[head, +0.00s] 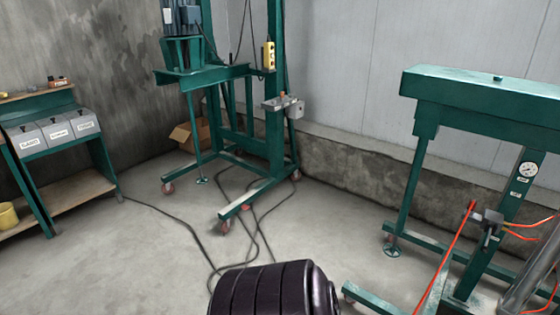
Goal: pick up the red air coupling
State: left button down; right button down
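No gripper of mine shows in the head view. I cannot make out for sure which thing is the red air coupling. A small red tip (473,205) shows at the upper end of a red hose (446,256), beside a grey valve block (488,217) on the green machine at the right. A small orange-red item (59,82) lies on the top shelf of the bench at the far left; it is too small to identify.
A green machine frame (480,90) with a gauge (528,168) stands right. A green wheeled stand (275,120) is at the back; cables (190,227) cross the floor. A bench with grey bins (57,132) is left. A dark ribbed cylinder (265,292) fills the bottom middle.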

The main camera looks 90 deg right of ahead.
aim_at(474, 208)
jog(key=j+z, duration=0.15)
jog(key=z, duration=4)
